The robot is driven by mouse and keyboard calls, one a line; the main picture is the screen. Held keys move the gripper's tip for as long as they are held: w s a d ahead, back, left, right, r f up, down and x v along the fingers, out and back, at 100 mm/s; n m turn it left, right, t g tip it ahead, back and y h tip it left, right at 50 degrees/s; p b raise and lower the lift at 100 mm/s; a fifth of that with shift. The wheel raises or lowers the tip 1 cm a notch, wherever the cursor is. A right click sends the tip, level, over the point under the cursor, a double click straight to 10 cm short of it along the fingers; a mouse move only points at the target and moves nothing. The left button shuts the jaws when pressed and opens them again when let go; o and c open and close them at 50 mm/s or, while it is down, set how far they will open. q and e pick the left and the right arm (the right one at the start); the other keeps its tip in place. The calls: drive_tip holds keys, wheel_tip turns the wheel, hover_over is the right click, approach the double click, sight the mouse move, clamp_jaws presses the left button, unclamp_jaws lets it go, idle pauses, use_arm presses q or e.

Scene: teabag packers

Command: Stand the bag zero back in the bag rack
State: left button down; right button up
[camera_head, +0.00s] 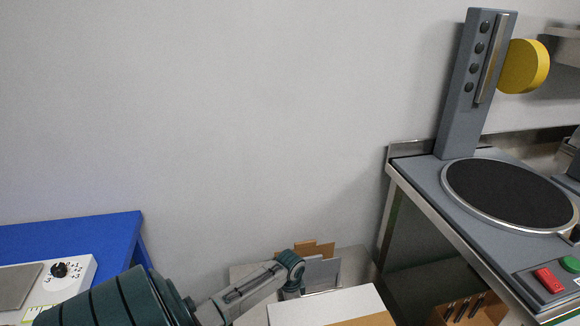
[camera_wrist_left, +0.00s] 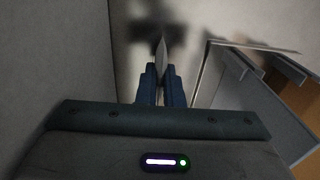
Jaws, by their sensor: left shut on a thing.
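In the left wrist view my left gripper (camera_wrist_left: 160,80) is shut on a thin pale grey piece (camera_wrist_left: 161,55), seen edge-on between the fingertips. It looks like a bag, but I cannot read a number on it. In the head view the left wrist hangs over the low surface at bottom centre, and its fingertips are hidden. Just right of it stand brown and grey upright pieces, which look like the bag rack (camera_head: 322,273). In the wrist view grey panels with brown behind them (camera_wrist_left: 265,105) lie to the right of the fingers. My right gripper is out of view.
A white-topped box (camera_head: 325,306) stands in front of the rack. A machine with a round black plate (camera_head: 508,195) is at right, above a wooden holder (camera_head: 470,308). A blue table (camera_head: 75,233) with a white dial device (camera_head: 75,270) is at left. A bare wall lies behind.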

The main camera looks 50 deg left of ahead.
use_arm(q)
wheel_tip(320, 180, up, 9)
drive_tip(key=shift+r, duration=0.4)
